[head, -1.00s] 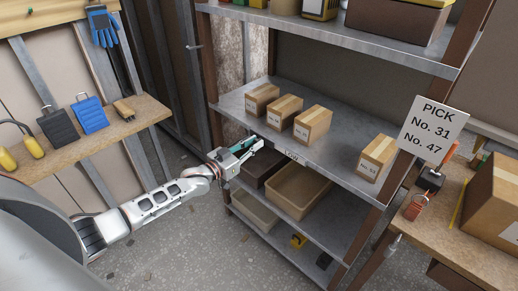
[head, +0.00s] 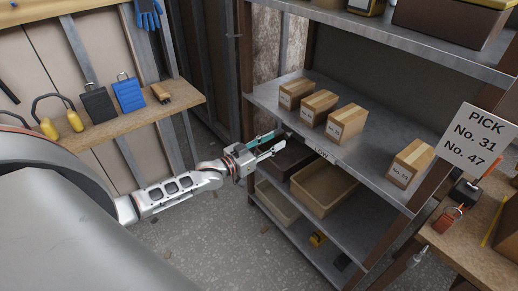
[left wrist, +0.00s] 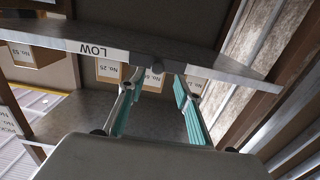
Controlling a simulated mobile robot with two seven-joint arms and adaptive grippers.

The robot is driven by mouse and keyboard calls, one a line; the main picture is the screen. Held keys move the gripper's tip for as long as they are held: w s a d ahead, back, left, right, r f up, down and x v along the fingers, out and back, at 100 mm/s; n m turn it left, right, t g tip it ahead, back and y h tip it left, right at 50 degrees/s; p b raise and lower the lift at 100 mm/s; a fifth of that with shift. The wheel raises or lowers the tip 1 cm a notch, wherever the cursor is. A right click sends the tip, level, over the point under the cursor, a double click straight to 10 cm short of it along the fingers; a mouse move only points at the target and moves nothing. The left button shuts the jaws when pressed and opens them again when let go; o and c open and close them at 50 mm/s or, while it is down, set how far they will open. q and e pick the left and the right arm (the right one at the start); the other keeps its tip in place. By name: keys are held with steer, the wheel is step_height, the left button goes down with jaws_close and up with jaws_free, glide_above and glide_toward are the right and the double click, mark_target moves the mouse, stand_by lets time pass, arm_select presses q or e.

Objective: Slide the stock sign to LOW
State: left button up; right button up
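A white strip marked LOW (head: 321,155) is on the front edge of the middle shelf. It shows upside down in the left wrist view (left wrist: 95,49). My left gripper (head: 281,140) is at that shelf edge, left of the LOW lettering in the head view. Its two teal-padded fingers are spread with a gap between them. In the left wrist view the open fingers (left wrist: 159,76) reach toward the shelf edge, with a small dark piece (left wrist: 156,66) between or just beyond their tips. I cannot tell whether they touch it. My right gripper is out of view.
The metal shelf (head: 360,143) carries several cardboard boxes (head: 347,122). Bins (head: 322,188) stand on the level below. A wooden post is at the shelf's left end. A PICK sign (head: 480,138) and bench (head: 465,235) are at the right.

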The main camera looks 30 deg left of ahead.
arm_select(q)
steer(key=v, duration=0.7)
stand_by(0.4)
steer(key=s+d+f+g+y, duration=0.1)
steer(key=s+d+f+g, duration=0.1)
steer(key=s+d+f, duration=0.3)
steer(key=s+d+f+g+y, duration=0.1)
steer(key=s+d+f+g, duration=0.1)
steer(key=s+d+f, duration=0.4)
steer(key=s+d+f+g+y, duration=0.1)
steer(key=s+d+f, duration=0.4)
steer(key=s, duration=0.9)
steer(key=shift+d+f+g, duration=0.3)
steer(key=shift+f+g, duration=0.3)
steer(key=shift+f, duration=0.3)
steer(key=shift+c, duration=0.9)
steer(key=shift+d, duration=0.1)
